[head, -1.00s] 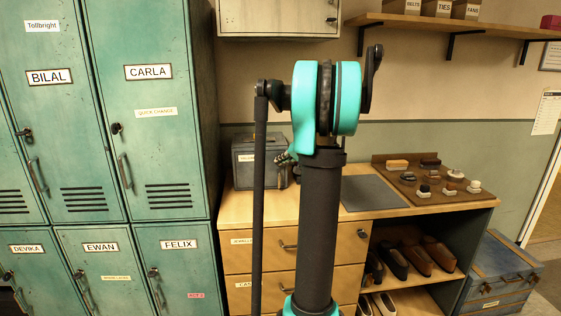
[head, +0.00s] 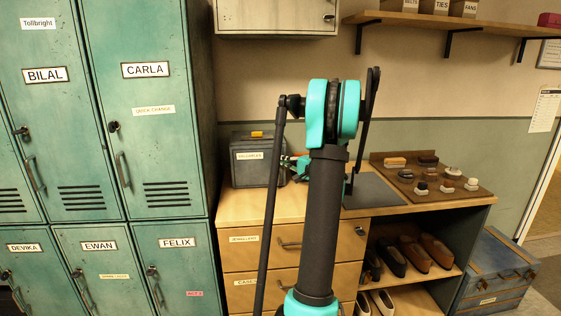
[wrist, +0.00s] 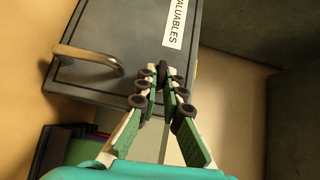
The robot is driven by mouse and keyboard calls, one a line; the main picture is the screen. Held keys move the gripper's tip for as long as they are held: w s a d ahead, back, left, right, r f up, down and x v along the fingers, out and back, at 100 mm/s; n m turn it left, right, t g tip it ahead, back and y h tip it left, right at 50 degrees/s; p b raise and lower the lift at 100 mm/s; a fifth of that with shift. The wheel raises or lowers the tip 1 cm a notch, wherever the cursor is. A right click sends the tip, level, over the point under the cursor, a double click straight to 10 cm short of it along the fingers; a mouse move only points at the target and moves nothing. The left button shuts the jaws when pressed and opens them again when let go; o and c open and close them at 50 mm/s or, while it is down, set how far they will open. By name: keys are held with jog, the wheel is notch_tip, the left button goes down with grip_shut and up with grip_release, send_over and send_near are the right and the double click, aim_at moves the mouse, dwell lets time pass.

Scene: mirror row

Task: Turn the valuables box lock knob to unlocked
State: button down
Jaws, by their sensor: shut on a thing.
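The grey valuables box (head: 250,172) stands on the wooden counter in the head view, with a white label on its front. In the wrist view the box front (wrist: 125,30) fills the upper middle, with its VALUABLES label and a metal bar handle (wrist: 90,57). My gripper (wrist: 164,82) is shut on the dark lock knob (wrist: 163,71) near the box edge. The fingertips hide most of the knob, so its setting cannot be read. In the head view my gripper (head: 289,163) is at the box's right side, partly hidden by my arm.
A dark grey mat (head: 372,190) and a brown board (head: 436,178) with brushes and tins lie right of the box. Teal lockers (head: 160,80) stand to the left. A wall cabinet (head: 277,14) and a shelf (head: 420,22) hang above. Drawers (head: 265,255) are below.

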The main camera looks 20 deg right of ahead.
dwell(0.4)
jog(key=c, duration=1.7)
grip_release()
jog(key=shift+f, duration=0.1)
jog(key=shift+s, duration=0.1)
jog(key=v, duration=1.1)
jog(key=shift+s+d+f, duration=0.15)
jog(key=shift+s+d, duration=0.1)
jog(key=shift+s, duration=0.1)
